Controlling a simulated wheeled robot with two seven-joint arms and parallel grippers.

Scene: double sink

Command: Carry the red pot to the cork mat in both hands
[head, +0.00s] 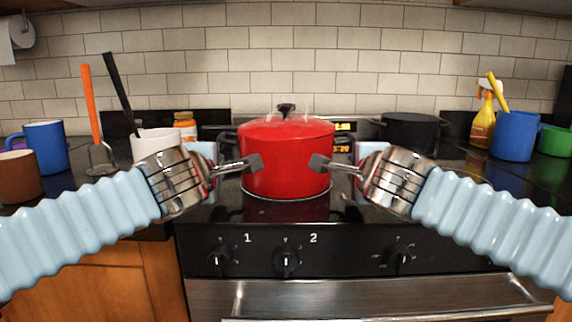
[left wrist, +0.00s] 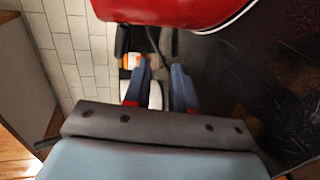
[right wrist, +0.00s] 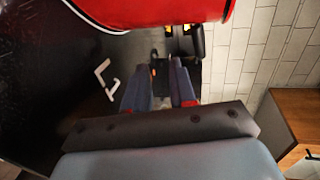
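The red pot (head: 287,160) stands upright with its lid on, on the front of the black stove. I cannot make out the cork mat in any view.
A black pot (head: 408,132) stands on the stove at back right. A white crock (head: 158,143), an orange-handled spatula (head: 91,115) and a blue mug (head: 45,148) are on the left counter. A yellow spray bottle (head: 481,125) and blue cup (head: 515,135) are on the right. Knobs (head: 287,259) line the stove front.

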